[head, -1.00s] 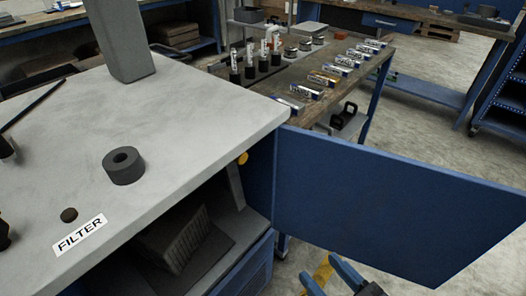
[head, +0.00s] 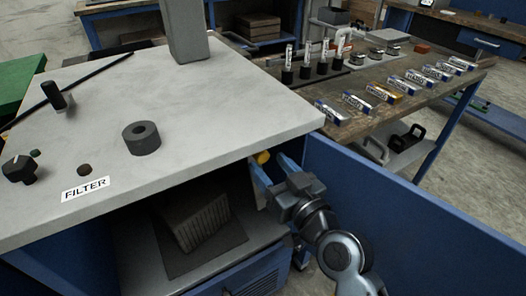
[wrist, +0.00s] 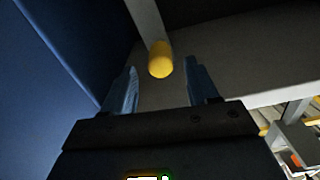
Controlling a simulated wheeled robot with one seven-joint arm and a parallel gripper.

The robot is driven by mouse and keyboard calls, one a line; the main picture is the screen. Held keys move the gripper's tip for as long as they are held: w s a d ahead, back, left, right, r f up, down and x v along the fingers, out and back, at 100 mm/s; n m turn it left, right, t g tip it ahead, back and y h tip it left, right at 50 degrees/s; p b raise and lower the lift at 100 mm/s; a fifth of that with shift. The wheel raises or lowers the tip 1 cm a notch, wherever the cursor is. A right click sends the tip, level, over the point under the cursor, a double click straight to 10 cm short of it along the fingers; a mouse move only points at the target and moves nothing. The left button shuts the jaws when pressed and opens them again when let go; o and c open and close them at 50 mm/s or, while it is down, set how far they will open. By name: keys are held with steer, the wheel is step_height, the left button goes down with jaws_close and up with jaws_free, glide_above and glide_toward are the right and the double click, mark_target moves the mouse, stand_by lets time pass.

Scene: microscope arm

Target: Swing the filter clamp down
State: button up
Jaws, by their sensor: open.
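The clamp lever is a flat grey bar (wrist: 147,18) with a yellow knob (wrist: 160,62) at its end in the wrist view. In the head view the yellow knob (head: 262,157) shows just under the right edge of the cabinet's grey top; my gripper hides most of the bar. My gripper (head: 270,166) is open, with its two blue fingers at the cabinet opening near the knob. In the wrist view the knob sits between and slightly beyond the fingertips (wrist: 165,72); contact is not visible. A ribbed filter block (head: 195,215) lies inside the cabinet.
The blue door (head: 430,215) stands open to the right of my arm. The grey top (head: 230,110) overhangs the opening and carries a FILTER label (head: 86,189), a black ring (head: 141,138) and knobs. A wooden bench (head: 400,65) with labelled boxes stands behind.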

mark_target(264, 160)
steer(key=shift+x, duration=2.7)
steer(key=shift+c, duration=0.3)
jaws_close()
